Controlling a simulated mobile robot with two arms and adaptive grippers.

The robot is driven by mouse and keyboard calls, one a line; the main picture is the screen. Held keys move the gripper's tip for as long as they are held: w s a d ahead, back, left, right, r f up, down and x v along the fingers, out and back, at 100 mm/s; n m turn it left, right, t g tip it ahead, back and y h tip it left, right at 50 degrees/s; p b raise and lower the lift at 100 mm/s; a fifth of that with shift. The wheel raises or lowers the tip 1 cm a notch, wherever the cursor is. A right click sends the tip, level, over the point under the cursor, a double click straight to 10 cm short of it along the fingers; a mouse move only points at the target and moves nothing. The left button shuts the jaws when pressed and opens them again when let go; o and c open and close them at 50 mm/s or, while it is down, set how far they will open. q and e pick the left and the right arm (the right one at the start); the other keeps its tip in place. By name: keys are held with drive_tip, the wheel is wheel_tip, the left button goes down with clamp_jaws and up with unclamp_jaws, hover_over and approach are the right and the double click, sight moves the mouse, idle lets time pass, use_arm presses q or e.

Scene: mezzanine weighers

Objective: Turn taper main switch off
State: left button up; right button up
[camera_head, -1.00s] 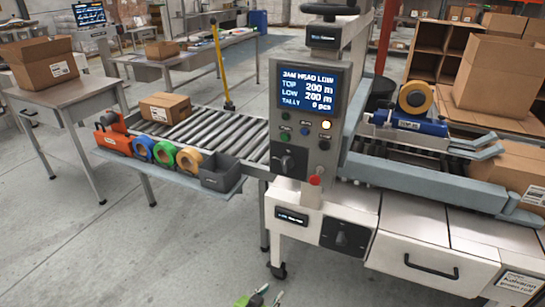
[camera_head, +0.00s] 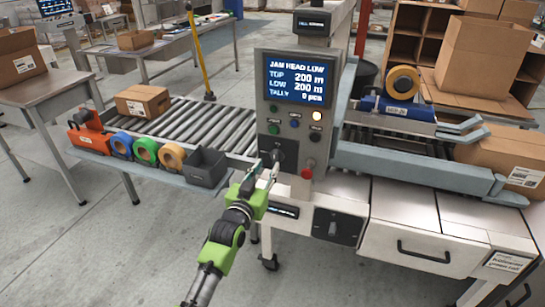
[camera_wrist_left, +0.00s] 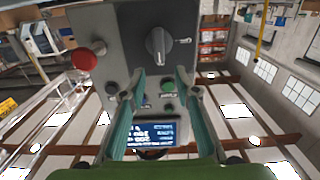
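The taper's grey control panel (camera_head: 262,112) has a lit screen (camera_head: 297,81) reading "JAM HEAD LOW". A black rotary knob (camera_head: 290,150) sits low on the panel; it also shows in the left wrist view (camera_wrist_left: 158,46), its handle roughly along the panel's long side. A second rotary switch (camera_head: 333,228) is on the white body below. I cannot tell which is the main switch. My green left gripper (camera_head: 265,172) is in front of the upper knob. In the left wrist view its fingers (camera_wrist_left: 160,76) are apart, empty, with the knob just beyond their tips. My right gripper is not in view.
A grey bin (camera_head: 205,168) and tape rolls (camera_head: 146,151) line the shelf at left. A carton (camera_head: 143,101) is on the roller conveyor (camera_head: 195,122).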

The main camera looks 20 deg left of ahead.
sight(274, 154)
use_arm(q)
drive_tip(key=shift+w+d, duration=0.1)
drive_tip(key=shift+w, duration=3.1)
clamp_jaws()
